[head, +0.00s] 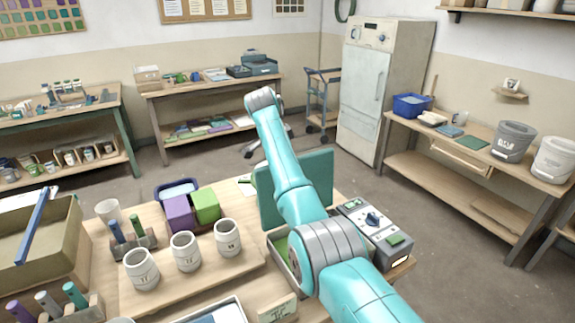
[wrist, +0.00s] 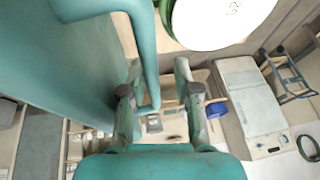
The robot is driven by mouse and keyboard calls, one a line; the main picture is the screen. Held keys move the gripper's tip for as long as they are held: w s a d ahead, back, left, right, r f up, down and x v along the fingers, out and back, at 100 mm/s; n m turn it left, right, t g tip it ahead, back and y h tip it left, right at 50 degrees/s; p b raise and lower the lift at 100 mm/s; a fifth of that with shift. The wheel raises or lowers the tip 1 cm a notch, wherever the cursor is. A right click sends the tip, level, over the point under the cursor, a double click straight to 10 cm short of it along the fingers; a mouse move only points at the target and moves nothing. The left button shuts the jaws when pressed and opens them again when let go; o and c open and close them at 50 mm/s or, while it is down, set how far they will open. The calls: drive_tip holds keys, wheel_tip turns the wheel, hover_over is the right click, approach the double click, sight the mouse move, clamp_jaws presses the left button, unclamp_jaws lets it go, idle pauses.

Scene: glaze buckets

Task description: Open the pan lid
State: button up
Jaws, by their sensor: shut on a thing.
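The pan lid (head: 322,178) is a flat teal panel standing roughly upright in the head view, partly hidden by my arm. The pan (head: 282,261) is a shallow box with a green inside, below the lid and partly covered by my arm. In the wrist view the lid (wrist: 75,75) fills the left side, with its bent teal handle (wrist: 148,50) reaching down between the fingers. My gripper (wrist: 158,98) is shut on this handle. My fingers are hidden in the head view.
A control box (head: 373,222) with a knob stands right of the lid. Purple (head: 179,213) and green (head: 205,205) blocks and pale cups (head: 185,251) stand to the left. A white round thing with a green rim (wrist: 222,18) is near the gripper.

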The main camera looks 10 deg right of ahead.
drive_tip(key=v, duration=1)
drive_tip(key=shift+a, duration=0.1)
